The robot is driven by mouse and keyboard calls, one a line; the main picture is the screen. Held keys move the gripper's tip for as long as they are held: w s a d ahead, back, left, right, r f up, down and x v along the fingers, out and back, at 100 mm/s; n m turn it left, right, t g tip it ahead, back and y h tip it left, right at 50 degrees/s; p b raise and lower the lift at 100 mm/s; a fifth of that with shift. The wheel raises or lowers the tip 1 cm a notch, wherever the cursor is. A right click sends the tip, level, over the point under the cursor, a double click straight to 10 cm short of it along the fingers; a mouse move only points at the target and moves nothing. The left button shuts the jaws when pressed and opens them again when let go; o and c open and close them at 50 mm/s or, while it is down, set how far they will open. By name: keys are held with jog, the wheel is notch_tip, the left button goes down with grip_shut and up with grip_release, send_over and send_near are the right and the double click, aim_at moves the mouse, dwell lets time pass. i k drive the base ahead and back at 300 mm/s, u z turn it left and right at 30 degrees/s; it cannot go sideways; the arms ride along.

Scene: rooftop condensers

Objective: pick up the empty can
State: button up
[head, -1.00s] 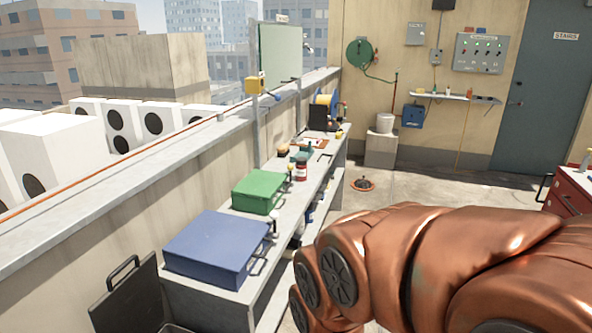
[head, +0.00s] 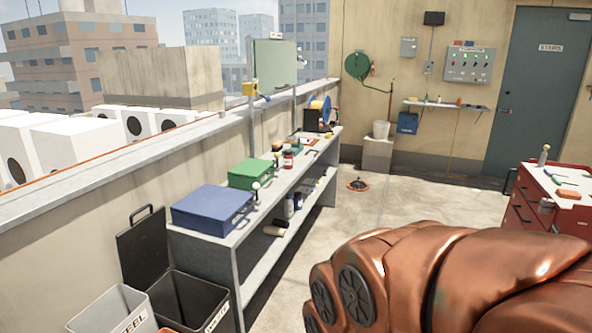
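A small red can or jar with a pale band (head: 288,160) stands upright on the workbench (head: 262,190), just beyond the green case. A small grey cylinder (head: 546,205) shows at the front of the red tool cart (head: 530,222) on the right. I cannot tell from this view whether either is the empty can. My gripper is out of view; only my copper-coloured arm fills the lower right, and it hides part of the floor.
A blue case (head: 210,208) and a green case (head: 249,173) lie on the bench. Bins, one grey marked STEEL (head: 112,308) and one black (head: 190,300), stand at lower left. The floor (head: 420,195) between bench and cart is mostly clear, with a drain (head: 357,184).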

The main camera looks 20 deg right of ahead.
aim_at(287, 154)
jog(key=z, duration=0.75)
jog(key=i, duration=0.35)
jog(key=z, duration=0.65)
jog(key=i, duration=1.15)
jog(key=u, duration=0.5)
jog(key=i, duration=0.9)
jog(key=u, duration=1.3)
jog(key=i, duration=0.2)
jog(key=u, duration=0.05)
